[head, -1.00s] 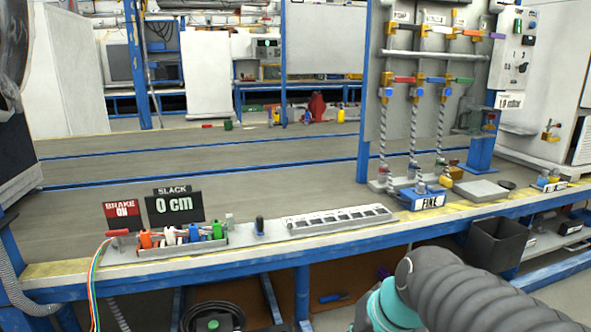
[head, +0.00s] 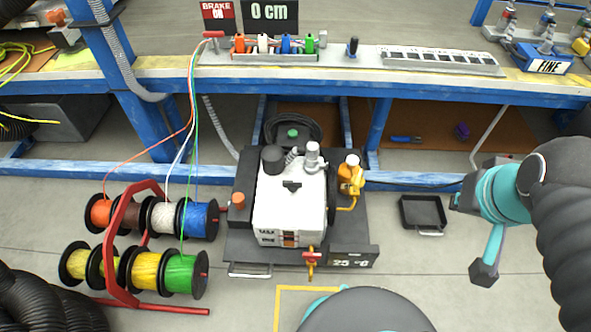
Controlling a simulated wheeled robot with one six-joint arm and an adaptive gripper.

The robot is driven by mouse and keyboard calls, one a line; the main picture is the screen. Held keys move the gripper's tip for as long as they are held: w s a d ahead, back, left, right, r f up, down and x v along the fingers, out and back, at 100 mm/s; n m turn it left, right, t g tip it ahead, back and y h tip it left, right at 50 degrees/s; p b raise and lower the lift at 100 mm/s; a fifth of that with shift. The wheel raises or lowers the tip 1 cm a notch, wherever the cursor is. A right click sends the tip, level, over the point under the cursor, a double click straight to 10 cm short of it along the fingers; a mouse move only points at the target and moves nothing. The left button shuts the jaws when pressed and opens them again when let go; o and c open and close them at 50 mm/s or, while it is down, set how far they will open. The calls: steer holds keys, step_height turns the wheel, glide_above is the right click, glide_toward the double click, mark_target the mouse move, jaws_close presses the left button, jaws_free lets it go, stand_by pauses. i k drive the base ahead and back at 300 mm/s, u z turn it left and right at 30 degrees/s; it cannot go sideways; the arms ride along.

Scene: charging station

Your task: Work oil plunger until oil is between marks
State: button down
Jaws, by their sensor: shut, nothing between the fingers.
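A white machine (head: 290,205) stands on the floor below the bench, on a dark base. Its front has a label and a small window (head: 289,240) with brown in it; I cannot make out the marks or the level. A black knob (head: 272,158) and a grey capped fitting (head: 312,155) are on top. A yellow fitting with a pale cap (head: 351,175) stands at its right side. Which part is the oil plunger is unclear. My gripper (head: 485,272) hangs at the right, shut and empty, well apart from the machine.
Cable reels (head: 150,215) on a red stand are left of the machine. A black tray (head: 423,213) lies on the floor between the machine and my arm. A display (head: 352,261) reads about 25 °C. The blue bench edge (head: 430,90) runs above; a black hose lies at lower left.

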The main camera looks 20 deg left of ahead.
mark_target(352, 160)
steer(key=u, duration=1.1)
steer(key=k, duration=1.15)
steer(key=z, duration=1.15)
